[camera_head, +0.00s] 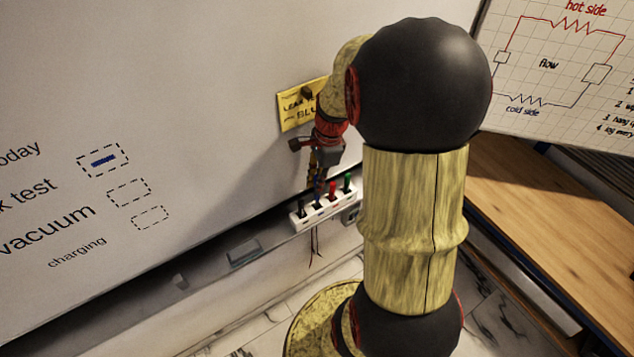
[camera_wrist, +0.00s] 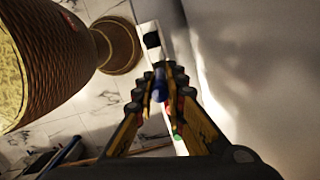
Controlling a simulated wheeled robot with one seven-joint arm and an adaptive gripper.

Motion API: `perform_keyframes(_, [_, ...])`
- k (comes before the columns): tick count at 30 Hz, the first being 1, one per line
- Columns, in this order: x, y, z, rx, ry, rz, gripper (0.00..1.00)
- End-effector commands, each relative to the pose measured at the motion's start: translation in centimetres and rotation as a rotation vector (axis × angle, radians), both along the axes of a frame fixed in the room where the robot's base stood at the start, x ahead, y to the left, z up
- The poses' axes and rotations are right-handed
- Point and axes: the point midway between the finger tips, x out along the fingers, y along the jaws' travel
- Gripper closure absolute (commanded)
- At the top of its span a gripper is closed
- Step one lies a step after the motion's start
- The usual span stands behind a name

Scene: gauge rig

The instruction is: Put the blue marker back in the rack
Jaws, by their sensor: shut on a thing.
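The white rack (camera_head: 323,215) is fixed low on the whiteboard. It also shows in the wrist view (camera_wrist: 145,28), running away beneath my gripper. The blue marker (camera_head: 317,191) is upright between the fingers of my gripper (camera_head: 317,176), over the rack's row, between a black marker (camera_head: 301,208) and a red marker (camera_head: 332,191). In the wrist view my gripper (camera_wrist: 164,80) is shut on the blue marker (camera_wrist: 159,88). The marker's lower end is at the rack, but I cannot tell how deep it sits in a slot. A green marker (camera_head: 347,182) stands at the right end.
A yellow note (camera_head: 293,113) is on the whiteboard (camera_head: 190,70) behind my arm. An eraser-like block (camera_head: 244,252) lies on the ledge left of the rack. A wooden table (camera_head: 550,215) stands at the right. My arm hides part of the scene.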

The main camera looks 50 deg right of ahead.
Motion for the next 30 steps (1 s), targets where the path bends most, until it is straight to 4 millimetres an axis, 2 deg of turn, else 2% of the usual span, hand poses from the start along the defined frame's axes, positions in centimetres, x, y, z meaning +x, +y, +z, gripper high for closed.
perform_keyframes(30, [0.0, 0.0, -2.8, 0.0, 0.001, 0.0, 1.0])
